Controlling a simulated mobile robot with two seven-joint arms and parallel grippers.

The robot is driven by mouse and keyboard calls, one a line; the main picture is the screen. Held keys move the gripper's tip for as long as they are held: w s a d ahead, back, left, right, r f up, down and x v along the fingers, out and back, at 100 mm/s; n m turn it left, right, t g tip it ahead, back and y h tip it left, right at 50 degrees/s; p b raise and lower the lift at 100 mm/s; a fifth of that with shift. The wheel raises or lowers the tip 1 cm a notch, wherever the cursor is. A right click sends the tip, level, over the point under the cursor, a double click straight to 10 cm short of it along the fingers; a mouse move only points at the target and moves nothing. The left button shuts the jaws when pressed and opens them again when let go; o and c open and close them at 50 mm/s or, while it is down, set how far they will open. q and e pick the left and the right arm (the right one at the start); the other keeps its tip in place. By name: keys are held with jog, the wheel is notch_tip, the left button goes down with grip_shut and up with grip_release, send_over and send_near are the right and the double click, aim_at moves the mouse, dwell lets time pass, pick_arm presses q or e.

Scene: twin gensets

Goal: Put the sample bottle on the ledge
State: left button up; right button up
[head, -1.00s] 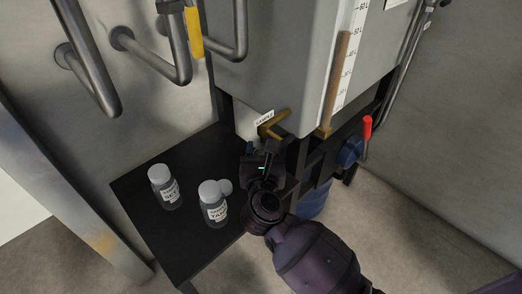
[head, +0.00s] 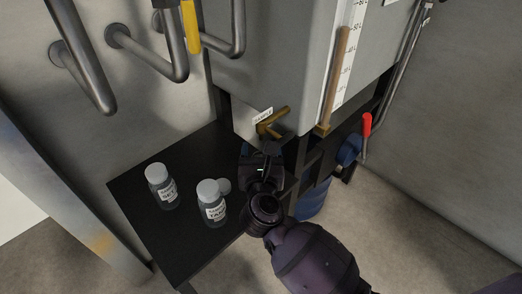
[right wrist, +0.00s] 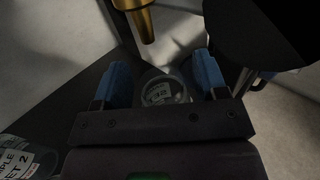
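My right gripper (right wrist: 163,88) has its blue fingers on either side of a clear, uncapped sample bottle (right wrist: 160,92) with a white label, and looks shut on it. A brass tap (right wrist: 143,22) hangs close by above the bottle. In the head view my right gripper (head: 264,160) is just below the brass tap (head: 270,124) at the tank's lower corner, and hides the held bottle. The ledge appears to be the black shelf (head: 150,225) to its left. My left gripper is not in view.
The shelf's back part is clear. A sight gauge (head: 335,80), red-handled valve (head: 366,125) and wall pipes (head: 150,55) surround the area.

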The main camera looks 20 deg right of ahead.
jog(key=shift+o, duration=0.5)
jog(key=shift+r, duration=0.1)
jog(key=shift+r, duration=0.3)
pick_arm(q)
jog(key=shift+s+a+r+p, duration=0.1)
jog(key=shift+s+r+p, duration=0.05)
jog(key=shift+p, duration=0.65)
pick_arm(e)
jog(key=v, duration=1.2)
jog(key=shift+r, duration=0.3)
